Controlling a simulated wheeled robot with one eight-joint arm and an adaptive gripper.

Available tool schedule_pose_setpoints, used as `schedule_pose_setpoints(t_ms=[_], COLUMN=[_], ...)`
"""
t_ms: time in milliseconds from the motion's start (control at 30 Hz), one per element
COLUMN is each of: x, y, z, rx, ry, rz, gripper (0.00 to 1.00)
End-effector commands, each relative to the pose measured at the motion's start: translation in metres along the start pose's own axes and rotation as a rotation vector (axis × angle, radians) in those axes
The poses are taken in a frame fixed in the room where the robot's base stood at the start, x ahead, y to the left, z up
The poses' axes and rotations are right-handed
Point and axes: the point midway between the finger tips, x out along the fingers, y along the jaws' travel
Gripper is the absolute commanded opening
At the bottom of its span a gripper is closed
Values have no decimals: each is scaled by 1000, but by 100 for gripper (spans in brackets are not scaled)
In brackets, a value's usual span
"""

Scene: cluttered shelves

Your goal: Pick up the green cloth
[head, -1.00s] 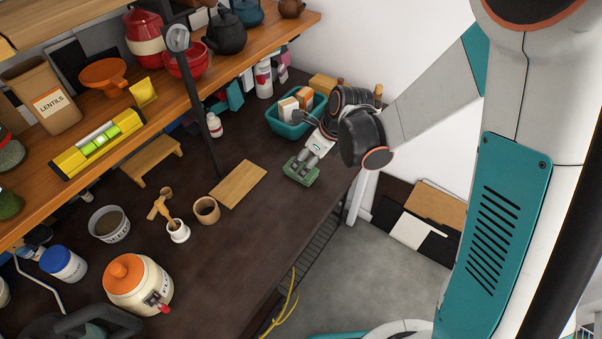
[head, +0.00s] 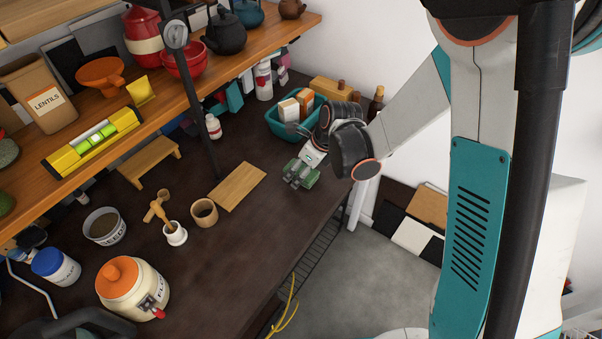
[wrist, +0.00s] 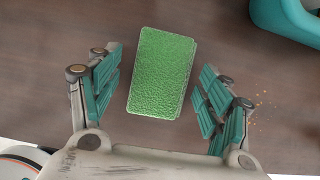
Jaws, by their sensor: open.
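The green cloth (wrist: 162,72) is a flat, folded rectangle with a textured surface, lying on the dark worktop. In the wrist view it sits between the two fingers of my gripper (wrist: 158,95), slightly tilted, with a gap on both sides. My gripper is open. In the head view my gripper (head: 300,170) is over the cloth (head: 311,179) near the worktop's front edge and hides part of it. I cannot tell the exact height of the fingers above the worktop.
A teal bin (head: 276,124) with boxes stands just behind my gripper; its corner shows in the wrist view (wrist: 290,18). A wooden board (head: 238,186) lies to the left. A black shelf post (head: 198,110) rises farther left. The worktop (head: 255,235) in front is bare.

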Motion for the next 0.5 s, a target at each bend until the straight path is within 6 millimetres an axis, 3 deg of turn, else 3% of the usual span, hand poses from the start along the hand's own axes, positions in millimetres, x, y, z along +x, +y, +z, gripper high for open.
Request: schedule_pose_setpoints(t_ms=[500], x=[4], y=[0], z=[-2], rx=[0], ry=[0], rz=[0], gripper=[72])
